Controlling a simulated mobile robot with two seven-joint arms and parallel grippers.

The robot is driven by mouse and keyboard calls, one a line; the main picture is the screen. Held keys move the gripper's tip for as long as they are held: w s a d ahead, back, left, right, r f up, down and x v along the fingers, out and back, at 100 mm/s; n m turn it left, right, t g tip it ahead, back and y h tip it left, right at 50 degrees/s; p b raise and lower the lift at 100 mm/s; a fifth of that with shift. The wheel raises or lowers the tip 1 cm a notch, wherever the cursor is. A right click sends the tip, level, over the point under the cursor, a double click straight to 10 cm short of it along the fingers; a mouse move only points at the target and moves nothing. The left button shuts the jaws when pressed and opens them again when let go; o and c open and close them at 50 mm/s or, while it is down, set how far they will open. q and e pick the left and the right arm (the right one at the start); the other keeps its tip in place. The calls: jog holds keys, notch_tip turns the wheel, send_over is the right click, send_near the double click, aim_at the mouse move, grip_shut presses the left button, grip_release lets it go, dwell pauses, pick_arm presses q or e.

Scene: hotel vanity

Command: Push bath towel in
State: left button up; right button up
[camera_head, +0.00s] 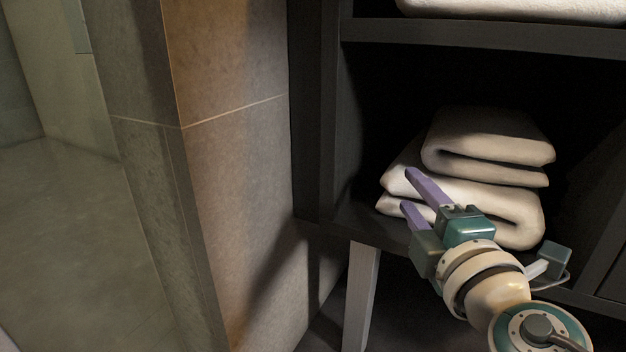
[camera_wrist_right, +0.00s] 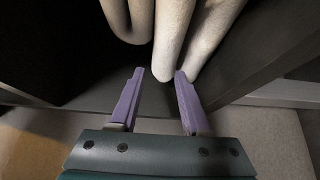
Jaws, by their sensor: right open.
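Two folded cream towels lie stacked in the dark open shelf compartment, a smaller upper towel (camera_head: 490,140) on a larger lower towel (camera_head: 515,210). The lower towel's folded front reaches close to the shelf's front edge. My right gripper (camera_head: 406,190) is open, with its purple fingers in front of the lower towel and partly covering it. In the right wrist view, the gripper (camera_wrist_right: 159,75) has nothing between its fingers, and folded towel edges (camera_wrist_right: 172,40) lie just beyond the tips. I cannot tell whether a fingertip touches the towel. My left gripper is out of view.
A shelf board (camera_head: 480,33) with another white towel (camera_head: 520,8) is above the compartment. The dark cabinet side (camera_head: 318,110) and a tiled wall (camera_head: 230,150) stand to the left. A pale leg (camera_head: 360,295) is below the shelf.

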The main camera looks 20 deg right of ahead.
aim_at(404, 185)
jog(key=shift+b+x, duration=0.3)
jog(key=shift+x, duration=1.5)
jog(key=shift+c, duration=0.3)
grip_shut()
